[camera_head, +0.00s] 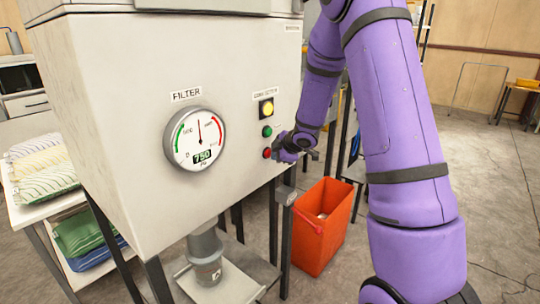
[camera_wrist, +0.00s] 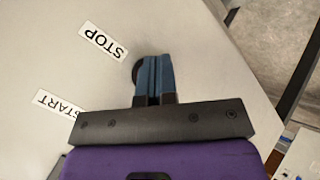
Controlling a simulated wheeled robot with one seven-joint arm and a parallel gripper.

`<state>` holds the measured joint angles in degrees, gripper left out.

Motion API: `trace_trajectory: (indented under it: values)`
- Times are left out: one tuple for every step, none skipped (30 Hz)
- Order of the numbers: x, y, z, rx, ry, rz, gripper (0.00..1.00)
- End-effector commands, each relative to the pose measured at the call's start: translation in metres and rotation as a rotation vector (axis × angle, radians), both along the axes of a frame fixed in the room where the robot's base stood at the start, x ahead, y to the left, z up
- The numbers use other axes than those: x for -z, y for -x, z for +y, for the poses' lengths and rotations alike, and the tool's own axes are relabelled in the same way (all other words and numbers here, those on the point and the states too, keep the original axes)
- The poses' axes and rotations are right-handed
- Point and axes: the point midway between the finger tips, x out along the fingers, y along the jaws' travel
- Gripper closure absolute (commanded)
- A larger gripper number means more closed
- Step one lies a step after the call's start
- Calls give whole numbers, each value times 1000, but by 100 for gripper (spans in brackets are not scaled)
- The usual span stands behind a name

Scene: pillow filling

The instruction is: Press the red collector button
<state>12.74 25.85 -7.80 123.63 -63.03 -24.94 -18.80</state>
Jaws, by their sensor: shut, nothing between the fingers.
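The red button (camera_head: 267,153) is the lowest control on the front of the pale machine cabinet, below the green button (camera_head: 267,131) and a lit yellow lamp (camera_head: 267,107). My gripper (camera_head: 278,152) is shut and empty, right beside the red button. In the wrist view its blue fingertips (camera_wrist: 154,62) are together over the panel beside the STOP label (camera_wrist: 102,41). A dark round edge (camera_wrist: 137,72) shows partly behind them; the rest is hidden. I cannot tell whether the fingertips touch the button. The START label (camera_wrist: 59,104) lies to the lower left.
A round filter gauge (camera_head: 196,139) reading 750 is left of the buttons. An orange-red bin (camera_head: 323,228) stands on the floor below my arm. A shelf with folded fabric (camera_head: 42,165) is at the left. Open floor lies to the right.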

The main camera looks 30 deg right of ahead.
Motion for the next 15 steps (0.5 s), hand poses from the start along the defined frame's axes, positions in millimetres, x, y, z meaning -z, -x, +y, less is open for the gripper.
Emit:
trace_trajectory:
  values:
    - [0,2,-1,1,-1,0,100]
    - [0,4,-2,1,0,-1,100]
    - [0,6,-2,1,0,-1,100]
    - [0,7,-3,1,0,-1,100]
    - [0,9,-3,1,0,-1,100]
    - [0,10,-4,1,-1,0,100]
    - [0,11,-4,1,-1,0,100]
    - [0,12,-4,1,-1,0,100]
    - [0,13,-4,0,0,0,100]
    - [0,13,-4,0,0,0,100]
    - [0,13,-4,0,0,0,100]
    - [0,13,-4,0,0,0,100]
    - [0,13,-4,0,0,0,100]
    - [0,13,-4,0,0,0,100]
    - [0,13,-4,0,0,0,100]
